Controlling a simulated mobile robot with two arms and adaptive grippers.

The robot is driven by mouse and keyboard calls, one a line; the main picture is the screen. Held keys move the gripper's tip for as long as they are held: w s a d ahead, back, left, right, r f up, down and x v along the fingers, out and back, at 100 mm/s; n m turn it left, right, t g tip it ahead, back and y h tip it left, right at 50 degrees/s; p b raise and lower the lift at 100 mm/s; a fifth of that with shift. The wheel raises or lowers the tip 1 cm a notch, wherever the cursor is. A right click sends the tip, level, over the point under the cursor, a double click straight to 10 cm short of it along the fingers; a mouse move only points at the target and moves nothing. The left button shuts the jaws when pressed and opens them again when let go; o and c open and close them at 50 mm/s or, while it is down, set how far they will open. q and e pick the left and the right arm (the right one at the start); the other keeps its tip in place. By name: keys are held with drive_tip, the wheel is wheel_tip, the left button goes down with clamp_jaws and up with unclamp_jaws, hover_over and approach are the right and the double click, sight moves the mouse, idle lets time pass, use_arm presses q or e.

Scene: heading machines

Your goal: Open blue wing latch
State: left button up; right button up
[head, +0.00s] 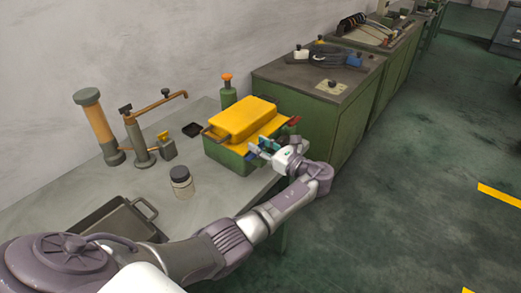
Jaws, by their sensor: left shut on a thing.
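A green box with a yellow lid (240,120) stands on the grey bench. A blue latch part (268,145) shows at the box's right side, partly hidden by my gripper. My left gripper (263,149) is against that side of the box and shut on the blue wing latch. The exact contact of the fingers is too small to see. A red latch (293,121) sticks out at the box's far right corner. The yellow lid lies on the box, and I cannot tell how far the blue latch is turned. My right gripper is not in view.
A jar with a dark lid (182,182), a metal tray (120,219), an orange-and-green cylinder (98,125) and a lever pump (140,140) stand left of the box. An orange-topped green bottle (228,92) stands behind it. Green cabinets (312,125) lie beyond; the right floor is clear.

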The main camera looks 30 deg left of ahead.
use_arm(q)
drive_tip(key=shift+n+g, duration=0.4)
drive_tip(key=shift+g, duration=0.3)
drive_tip(key=shift+r, duration=0.1)
drive_tip(key=o, duration=1.2)
drive_tip(key=shift+b, duration=0.3)
drive_tip(key=d, duration=1.2)
drive_tip(key=shift+s, duration=0.35)
drive_tip(key=shift+a, duration=0.1)
